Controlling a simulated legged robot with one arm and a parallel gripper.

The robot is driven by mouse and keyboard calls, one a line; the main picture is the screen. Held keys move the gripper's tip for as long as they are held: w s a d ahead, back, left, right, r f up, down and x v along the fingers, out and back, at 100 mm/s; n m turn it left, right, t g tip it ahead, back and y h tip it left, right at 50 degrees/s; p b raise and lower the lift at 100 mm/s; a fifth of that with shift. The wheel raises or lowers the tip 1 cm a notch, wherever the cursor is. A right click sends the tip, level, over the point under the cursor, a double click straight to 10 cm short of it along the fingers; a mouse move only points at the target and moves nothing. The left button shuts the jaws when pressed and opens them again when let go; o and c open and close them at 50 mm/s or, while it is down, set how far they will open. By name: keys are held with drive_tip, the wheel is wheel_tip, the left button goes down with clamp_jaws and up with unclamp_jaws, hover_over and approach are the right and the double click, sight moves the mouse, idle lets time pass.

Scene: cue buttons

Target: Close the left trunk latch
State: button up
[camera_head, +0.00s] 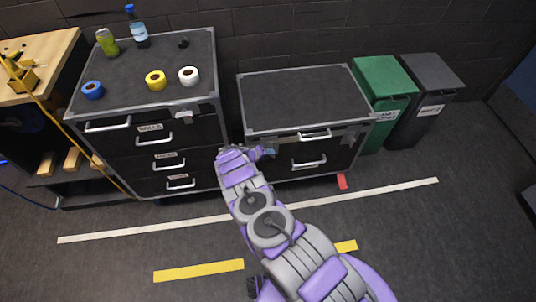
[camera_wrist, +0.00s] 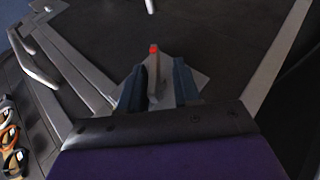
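The trunk (camera_head: 300,98) is a dark chest with a grey metal frame and a flat lid, right of the drawer cabinet in the head view. Its left latch (camera_wrist: 153,75) shows in the wrist view as a narrow grey piece with a red tip, in front of a grey plate. My gripper (camera_wrist: 158,85) is open, with its two dark blue fingers apart on either side of the latch. I cannot tell whether they touch it. In the head view my gripper (camera_head: 268,152) is at the trunk's upper left front, and my arm hides the left latch there.
The trunk front has handles (camera_head: 314,135). A green bin (camera_head: 383,82) and a dark bin (camera_head: 432,78) stand to its right. The floor in front is clear, with painted lines.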

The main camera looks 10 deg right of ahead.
drive_tip(key=shift+o, duration=0.4)
drive_tip(key=shift+r, duration=0.1)
drive_tip(key=shift+a+r, duration=0.1)
drive_tip(key=p+v, duration=0.6)
drive_tip(key=v, duration=1.1)
drive_tip(key=shift+a, duration=0.3)
